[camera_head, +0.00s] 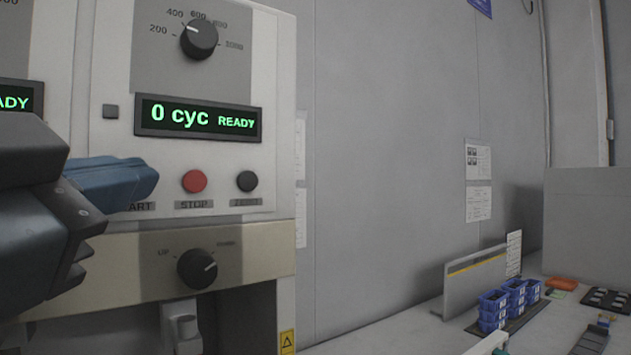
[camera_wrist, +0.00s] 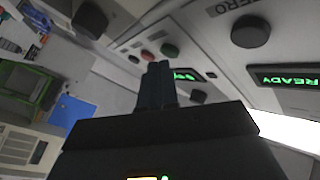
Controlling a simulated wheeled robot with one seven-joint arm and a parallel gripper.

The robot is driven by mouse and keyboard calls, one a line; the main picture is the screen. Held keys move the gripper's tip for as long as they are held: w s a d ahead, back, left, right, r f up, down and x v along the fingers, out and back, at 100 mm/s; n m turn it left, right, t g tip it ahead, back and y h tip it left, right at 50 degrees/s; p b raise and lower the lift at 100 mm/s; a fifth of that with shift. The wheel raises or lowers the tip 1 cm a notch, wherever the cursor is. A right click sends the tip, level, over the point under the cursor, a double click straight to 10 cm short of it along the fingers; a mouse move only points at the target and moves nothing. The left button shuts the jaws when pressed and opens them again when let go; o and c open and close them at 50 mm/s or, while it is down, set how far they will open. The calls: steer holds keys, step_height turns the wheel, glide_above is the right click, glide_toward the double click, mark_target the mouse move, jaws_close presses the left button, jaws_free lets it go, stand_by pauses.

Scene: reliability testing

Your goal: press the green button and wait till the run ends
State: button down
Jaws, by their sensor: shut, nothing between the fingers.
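The machine's front panel (camera_head: 115,200) shows a START label partly covered, a red STOP button (camera_head: 194,181) and a dark ZERO button (camera_head: 247,181). The display (camera_head: 198,118) reads "0 cyc READY". The green button is hidden in the head view; my gripper (camera_head: 150,178) covers the place above the START label. The gripper's blue fingers are shut with nothing between them. Whether they touch the panel cannot be told. In the wrist view the shut fingers (camera_wrist: 157,72) point toward the panel, close to a red button (camera_wrist: 169,50); no green button is clearly seen there.
Dark knobs (camera_head: 199,39) sit above and below the display (camera_head: 197,268). Another panel with a READY display (camera_head: 20,97) stands at left. At lower right, a bench holds blue bins (camera_head: 494,310), an orange item (camera_head: 562,284) and a low divider (camera_head: 470,283).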

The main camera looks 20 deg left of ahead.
steer(key=shift+w+a, duration=0.25)
steer(key=shift+a, duration=0.05)
stand_by(0.5)
steer(key=shift+s+d, duration=0.1)
steer(key=shift+s+d+b, duration=0.4)
steer(key=shift+s+d, duration=0.05)
steer(key=shift+d, duration=0.15)
stand_by(0.3)
steer(key=shift+s+d, duration=1.6)
steer(key=shift+d, duration=0.25)
steer(key=shift+f, duration=0.1)
